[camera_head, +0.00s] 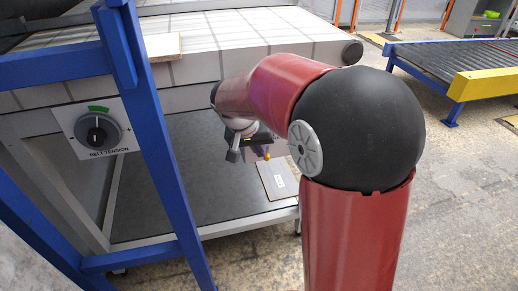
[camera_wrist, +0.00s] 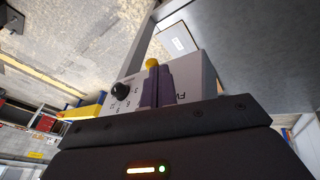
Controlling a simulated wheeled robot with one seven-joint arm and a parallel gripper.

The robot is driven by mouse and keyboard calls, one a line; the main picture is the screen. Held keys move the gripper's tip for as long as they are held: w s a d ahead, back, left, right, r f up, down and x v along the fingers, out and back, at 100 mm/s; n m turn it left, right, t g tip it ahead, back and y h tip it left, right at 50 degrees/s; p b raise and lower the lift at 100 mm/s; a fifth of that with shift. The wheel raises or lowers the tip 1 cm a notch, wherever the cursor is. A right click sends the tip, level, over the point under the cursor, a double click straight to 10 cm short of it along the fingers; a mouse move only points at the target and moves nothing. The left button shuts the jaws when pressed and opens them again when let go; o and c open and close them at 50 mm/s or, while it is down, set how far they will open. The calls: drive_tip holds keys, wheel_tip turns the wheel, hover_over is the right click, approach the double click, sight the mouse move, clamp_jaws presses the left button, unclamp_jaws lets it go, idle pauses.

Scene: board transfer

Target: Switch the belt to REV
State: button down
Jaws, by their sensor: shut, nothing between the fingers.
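A pale control box (camera_wrist: 203,72) stands just past my gripper in the wrist view. It carries a black dial (camera_wrist: 121,90) ringed with numbers and a partly hidden label that starts with "FW". A small yellow knob (camera_wrist: 152,63), which looks like a lever tip, shows at the ends of my fingers. It also shows in the head view (camera_head: 267,156), below my wrist. My gripper (camera_wrist: 159,73) is shut and empty, its dark fingers close to the yellow knob. I cannot tell whether they touch. The fingers hide part of the box face, and no REV label is visible.
The light gridded belt (camera_head: 230,30) runs behind my arm, with a wooden board (camera_head: 162,46) on it. A blue frame post (camera_head: 150,130) and a BELT TENSION dial (camera_head: 97,134) stand at left. A roller conveyor (camera_head: 455,58) stands at right, across open floor.

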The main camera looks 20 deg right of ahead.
drive_tip(key=shift+s+d+n+t+y+b, duration=0.15)
drive_tip(key=shift+s+d+n+t+b, duration=0.05)
drive_tip(key=shift+n, duration=0.4)
drive_tip(key=shift+s+d+n+t+y+b, duration=0.15)
drive_tip(key=shift+d+n+t+b, duration=0.05)
drive_tip(key=shift+n, duration=0.4)
drive_tip(key=d+n, duration=0.1)
drive_tip(key=n, duration=0.1)
drive_tip(key=d+n+t+y, duration=0.1)
drive_tip(key=shift+s+n, duration=0.4)
drive_tip(key=shift+d, duration=0.4)
idle(1.6)
drive_tip(key=shift+w+a, duration=0.55)
drive_tip(key=shift+a, duration=0.05)
